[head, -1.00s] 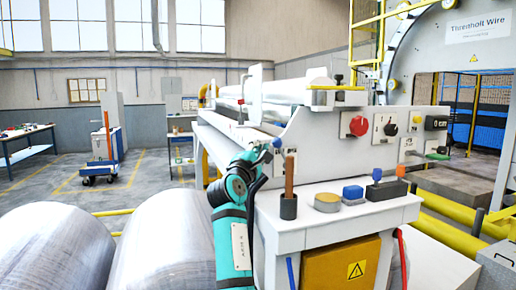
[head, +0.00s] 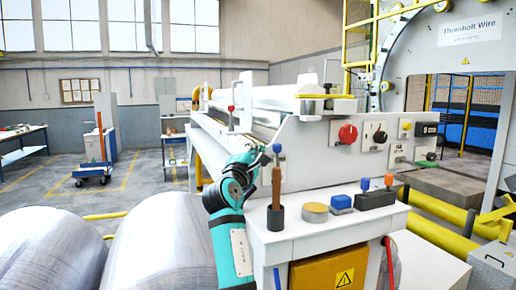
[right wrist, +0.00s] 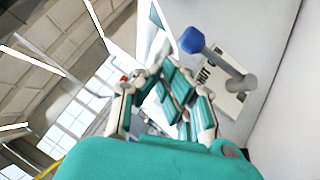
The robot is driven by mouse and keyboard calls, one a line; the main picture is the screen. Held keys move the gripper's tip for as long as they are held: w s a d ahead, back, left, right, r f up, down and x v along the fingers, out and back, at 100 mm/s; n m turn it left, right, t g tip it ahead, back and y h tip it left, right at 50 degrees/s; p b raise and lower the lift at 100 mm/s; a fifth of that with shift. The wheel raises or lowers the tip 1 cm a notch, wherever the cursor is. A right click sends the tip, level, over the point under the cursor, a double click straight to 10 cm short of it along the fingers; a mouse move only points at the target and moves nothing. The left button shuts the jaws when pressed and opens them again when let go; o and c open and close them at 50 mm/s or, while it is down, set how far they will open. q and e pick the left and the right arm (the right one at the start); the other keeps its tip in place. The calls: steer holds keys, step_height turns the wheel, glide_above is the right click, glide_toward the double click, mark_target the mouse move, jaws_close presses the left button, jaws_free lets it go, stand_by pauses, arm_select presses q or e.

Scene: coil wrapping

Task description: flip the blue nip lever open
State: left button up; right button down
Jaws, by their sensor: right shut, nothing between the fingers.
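The blue nip lever's round blue knob (right wrist: 191,40) shows in the right wrist view on a grey arm that runs to a pivot on the white machine side. A label beside it reads "SHUT". In the head view the knob (head: 277,148) stands at the left end of the machine's side, above a brown handle. My right gripper (head: 259,157) is just left of the knob. In the right wrist view its fingers (right wrist: 165,85) are closed together and empty, below and left of the knob. Whether they touch the lever is unclear. My left gripper is not in view.
A red knob (head: 347,134) is farther right. Large metal coils (head: 155,245) lie at lower left.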

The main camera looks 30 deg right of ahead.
steer(key=v, duration=0.9)
steer(key=shift+s, duration=0.5)
steer(key=shift+a+f, duration=0.15)
steer(key=shift+a, duration=0.05)
